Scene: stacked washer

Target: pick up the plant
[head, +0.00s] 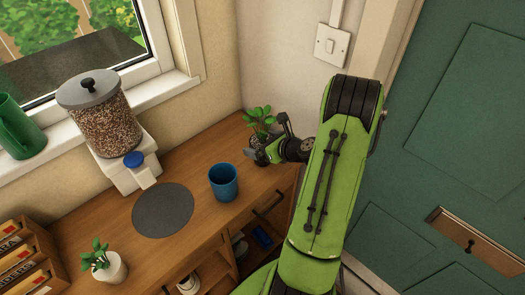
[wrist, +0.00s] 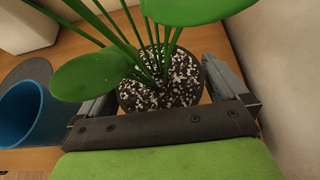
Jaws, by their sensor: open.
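A leafy green plant (head: 261,118) in a dark pot stands at the back corner of the wooden counter. It fills the middle of the wrist view, where its pot holds white-speckled soil (wrist: 160,85). My gripper (head: 268,143) is at this plant, its jaws apart. In the wrist view, one finger of my gripper (wrist: 160,92) is to the left of the pot and the other to the right; I cannot tell whether they touch it. A second small plant (head: 98,256) in a white pot stands at the counter's front left.
A blue cup (head: 223,182) stands left of my gripper and shows close by in the wrist view (wrist: 28,115). A grey round mat (head: 163,209), a grain dispenser (head: 106,125) and a wooden rack (head: 25,258) are further left. A wall is close on the right.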

